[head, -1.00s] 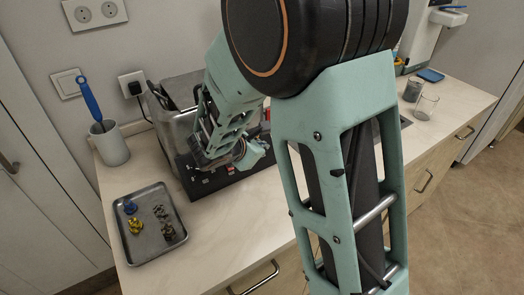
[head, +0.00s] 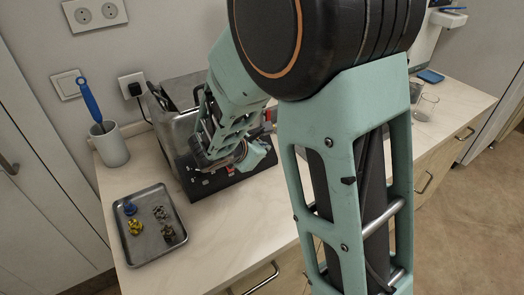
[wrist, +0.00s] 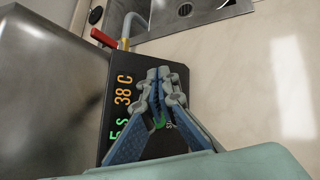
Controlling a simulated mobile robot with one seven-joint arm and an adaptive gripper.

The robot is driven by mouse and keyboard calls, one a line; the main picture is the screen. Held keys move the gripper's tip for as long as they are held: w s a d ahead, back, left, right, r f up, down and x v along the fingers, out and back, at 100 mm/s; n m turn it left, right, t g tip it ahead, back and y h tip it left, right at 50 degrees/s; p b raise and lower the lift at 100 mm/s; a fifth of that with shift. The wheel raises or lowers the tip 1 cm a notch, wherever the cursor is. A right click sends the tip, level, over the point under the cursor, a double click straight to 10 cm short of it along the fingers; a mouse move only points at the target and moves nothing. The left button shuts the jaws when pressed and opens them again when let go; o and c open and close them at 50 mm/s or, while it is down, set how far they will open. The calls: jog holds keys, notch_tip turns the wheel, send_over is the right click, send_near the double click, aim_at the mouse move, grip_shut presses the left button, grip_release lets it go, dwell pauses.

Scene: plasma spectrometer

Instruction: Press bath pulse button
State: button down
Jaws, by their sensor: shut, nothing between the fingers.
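The bath is a metal box (head: 177,125) against the wall, with a dark sloped control panel (head: 205,187) at its front. In the wrist view the panel (wrist: 113,119) shows an orange "38 C" display (wrist: 123,90) and a green "5 S" display (wrist: 117,128). My gripper (wrist: 158,76) is shut and empty, with its blue fingers over the panel. A small green patch (wrist: 159,122) shows between the fingers; I cannot tell whether it is the pulse button. Contact with the panel cannot be told. In the head view my gripper (head: 262,150) is low over the panel, partly hidden by my arm.
A metal tray (head: 134,252) with small coloured parts lies at the left front. A white cup (head: 110,148) with a blue-handled tool stands behind it. A red-handled tap (wrist: 110,39) and a sink (wrist: 195,22) lie beyond the panel. Glass beakers (head: 426,106) stand right.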

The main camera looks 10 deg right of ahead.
jog(key=s+d+r+p, duration=0.1)
jog(key=s+d+r, duration=0.1)
jog(key=s+r, duration=0.1)
jog(key=shift+s+r+p, duration=0.3)
jog(key=shift+s+r, duration=0.05)
jog(key=shift+s, duration=0.35)
dwell(0.3)
